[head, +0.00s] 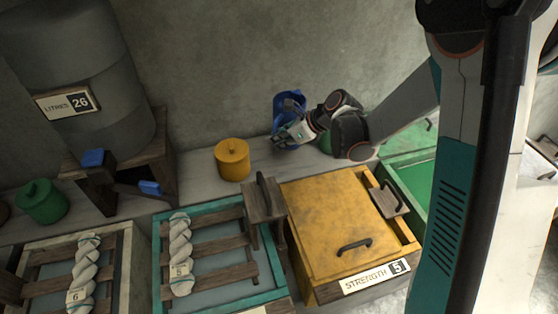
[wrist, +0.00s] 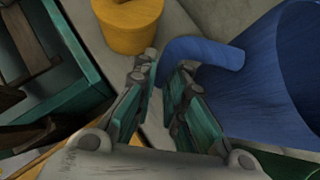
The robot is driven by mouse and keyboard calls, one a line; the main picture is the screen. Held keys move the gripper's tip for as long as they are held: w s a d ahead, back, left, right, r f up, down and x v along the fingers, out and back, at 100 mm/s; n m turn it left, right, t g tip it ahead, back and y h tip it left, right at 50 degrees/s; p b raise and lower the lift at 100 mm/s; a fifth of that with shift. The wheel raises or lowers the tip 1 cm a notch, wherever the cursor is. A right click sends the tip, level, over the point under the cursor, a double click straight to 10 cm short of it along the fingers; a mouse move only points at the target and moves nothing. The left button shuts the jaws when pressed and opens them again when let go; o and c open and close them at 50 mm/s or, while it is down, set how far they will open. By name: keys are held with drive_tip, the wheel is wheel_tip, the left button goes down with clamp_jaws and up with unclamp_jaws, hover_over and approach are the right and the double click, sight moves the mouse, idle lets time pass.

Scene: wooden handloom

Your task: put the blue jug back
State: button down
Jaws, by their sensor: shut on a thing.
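The blue jug (head: 288,103) is at the back, against the grey wall in the head view, above or on the pale ledge; I cannot tell whether its base touches. My gripper (head: 285,136) is in front of the jug and hides its lower part. In the wrist view the jug (wrist: 275,80) fills the right side, and its curved handle (wrist: 205,50) runs in between the fingers of my gripper (wrist: 168,72). My gripper is shut on that handle.
A yellow lidded pot (head: 232,159) stands left of the jug on the ledge (head: 205,182). A green pot shows partly behind my arm. A yellow lidded box (head: 340,222) marked STRENGTH 5 and a teal-framed tray (head: 160,252) are in front. A grey barrel (head: 80,75) stands left.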

drive_tip(key=shift+f+b, duration=1.2)
drive_tip(key=shift+f, duration=2.45)
drive_tip(key=c, duration=1.6)
unclamp_jaws()
drive_tip(key=shift+c, duration=0.2)
drive_tip(key=shift+s+d+r, duration=0.15)
drive_tip(key=shift+d+r, duration=0.1)
drive_tip(key=shift+r, duration=0.1)
drive_tip(key=s+d+r+n+h+p, duration=0.2)
drive_tip(key=s+d+r+n, duration=0.3)
drive_tip(key=s+r, duration=0.4)
drive_tip(key=s+d+r+n+h+p, duration=0.2)
drive_tip(key=s+d+r+n, duration=0.2)
drive_tip(key=s+r+n, duration=0.45)
drive_tip(key=s+d+r+n+t+h, duration=0.2)
drive_tip(key=s+d+r+n+h, duration=0.1)
drive_tip(key=s+n, duration=0.7)
wheel_tip(320, 180, up, 2)
drive_tip(key=shift+s+d+r+n, duration=0.2)
drive_tip(key=shift+s+d+n, duration=0.05)
drive_tip(key=shift+d+n, duration=0.35)
